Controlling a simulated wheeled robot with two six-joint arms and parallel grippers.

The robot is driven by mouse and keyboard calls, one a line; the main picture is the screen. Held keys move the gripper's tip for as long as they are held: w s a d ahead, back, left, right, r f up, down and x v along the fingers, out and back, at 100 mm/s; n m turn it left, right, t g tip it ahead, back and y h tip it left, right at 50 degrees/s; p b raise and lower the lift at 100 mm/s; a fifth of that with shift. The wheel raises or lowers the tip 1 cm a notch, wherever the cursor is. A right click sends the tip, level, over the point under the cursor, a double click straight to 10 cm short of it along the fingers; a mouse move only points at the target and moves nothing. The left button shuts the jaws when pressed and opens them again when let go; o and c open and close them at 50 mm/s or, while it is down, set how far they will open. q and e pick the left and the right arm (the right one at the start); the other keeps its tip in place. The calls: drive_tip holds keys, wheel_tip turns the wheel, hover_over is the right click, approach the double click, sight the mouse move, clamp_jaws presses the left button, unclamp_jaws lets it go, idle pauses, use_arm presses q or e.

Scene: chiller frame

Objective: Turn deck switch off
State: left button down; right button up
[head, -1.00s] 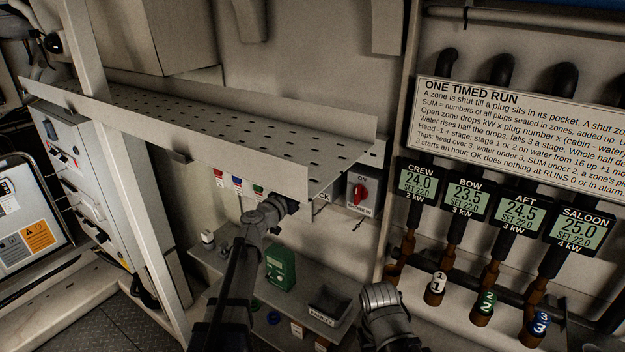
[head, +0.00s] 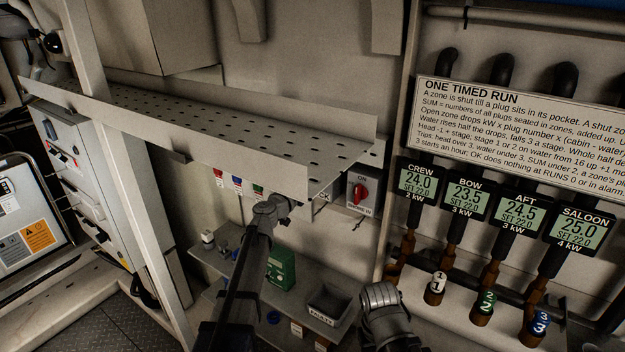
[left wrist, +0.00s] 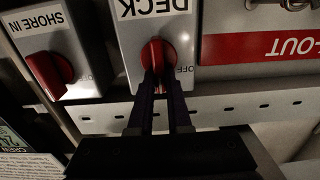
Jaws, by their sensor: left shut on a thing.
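The deck switch (left wrist: 187,45) is a grey box with a red knob (left wrist: 157,55), shown upside down in the left wrist view. OFF is printed to the right of the knob, whose grip stands about upright in that view. My left gripper (left wrist: 159,78) is shut on the red knob, one dark finger on each side. In the head view my left gripper (head: 288,204) reaches under the perforated shelf; the shelf hides most of the deck switch, and only the end of its label (head: 324,196) shows. My right arm shows at bottom centre, but its fingers do not.
The shore switch (head: 361,192), with its own red knob, sits just right of the deck switch. The perforated shelf (head: 230,125) hangs above my left gripper. A lower ledge holds a green box (head: 280,269) and a dark tray (head: 328,303). Numbered plugs stand at right.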

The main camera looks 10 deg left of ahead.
use_arm(q)
drive_tip(key=shift+n, duration=0.3)
idle(0.4)
drive_tip(key=shift+w+a+f+n+b, duration=0.1)
drive_tip(key=shift+a+f+n+b, duration=0.2)
drive_tip(key=shift+n, duration=2.55)
drive_tip(key=shift+w+a+f+n+b, duration=0.1)
drive_tip(key=shift+a+f+n+b, duration=0.2)
drive_tip(key=shift+n, duration=2.5)
drive_tip(key=shift+w+a+f+n+b, duration=0.1)
drive_tip(key=shift+a+f+n+b, duration=0.2)
drive_tip(key=shift+n, duration=2.85)
drive_tip(key=c, duration=0.9)
unclamp_jaws()
drive_tip(key=shift+o, duration=0.2)
drive_tip(key=shift+s, duration=0.1)
